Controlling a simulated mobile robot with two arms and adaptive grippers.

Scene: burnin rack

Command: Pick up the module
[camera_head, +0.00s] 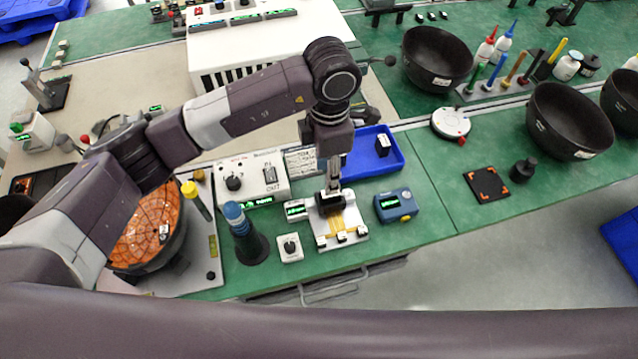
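My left gripper (332,188) points straight down over a white fixture board (352,222) with yellow traces and small dark parts along its front edge. A small dark block (331,205) sits at the fingertips on the back part of the board. It may be the module or its socket; I cannot tell which. The fingers are small and partly hidden by the wrist, so I cannot tell whether they are closed on it. A small dark-and-white piece (383,144) stands in the blue tray (362,168) behind. My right gripper is not in view.
A blue meter (396,206) stands right of the board. A white knob box (289,247) and a blue-topped tool in a black stand (247,243) are to its left. Black bowls (437,57) and bottles fill the back right. The green mat (428,228) is clear at front right.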

